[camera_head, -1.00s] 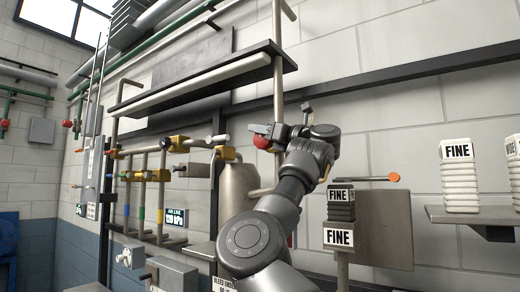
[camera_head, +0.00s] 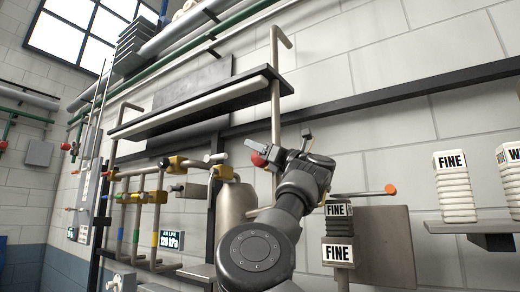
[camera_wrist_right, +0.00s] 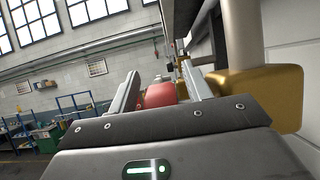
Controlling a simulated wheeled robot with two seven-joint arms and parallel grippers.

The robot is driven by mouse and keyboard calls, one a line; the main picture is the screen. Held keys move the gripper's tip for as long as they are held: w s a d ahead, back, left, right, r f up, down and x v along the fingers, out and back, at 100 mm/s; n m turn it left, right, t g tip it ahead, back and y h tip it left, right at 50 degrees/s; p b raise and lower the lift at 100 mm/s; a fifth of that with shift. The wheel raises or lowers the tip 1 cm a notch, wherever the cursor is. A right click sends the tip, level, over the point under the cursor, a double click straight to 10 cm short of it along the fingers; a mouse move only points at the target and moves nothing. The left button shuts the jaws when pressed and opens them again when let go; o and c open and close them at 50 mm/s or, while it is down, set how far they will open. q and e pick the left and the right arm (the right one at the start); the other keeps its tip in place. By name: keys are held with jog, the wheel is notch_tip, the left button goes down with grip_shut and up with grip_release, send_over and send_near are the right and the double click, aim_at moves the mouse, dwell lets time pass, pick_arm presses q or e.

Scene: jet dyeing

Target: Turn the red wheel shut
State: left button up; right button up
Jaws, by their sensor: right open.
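The red wheel (camera_head: 259,159) shows only as a small rounded red part at my right gripper in the head view. In the right wrist view the red wheel (camera_wrist_right: 159,95) lies between the two grey fingers, and its lower side is hidden by the gripper's body. My right gripper (camera_head: 265,150) is open around the wheel. In the wrist view the right gripper (camera_wrist_right: 160,82) has its fingers on both sides of it. Whether they touch it, I cannot tell. My left gripper is not in view.
Pipes with yellow fittings (camera_head: 176,163) and a metal vessel (camera_head: 235,207) stand left of my right arm. A dark shelf (camera_head: 205,104) hangs above. An orange-tipped rod (camera_head: 390,189) and boxes labelled FINE (camera_head: 338,253) are to the right. A brass-coloured block (camera_wrist_right: 284,88) is close by the gripper.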

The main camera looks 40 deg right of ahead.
jog(key=shift+s+f, duration=0.15)
jog(key=shift+f, duration=0.05)
jog(key=s+d+b, duration=0.3)
jog(key=s+b, duration=0.4)
jog(key=s, duration=0.5)
jog(key=shift+s+d, duration=0.15)
jog(key=shift+d, duration=0.25)
jog(key=shift+f, duration=0.1)
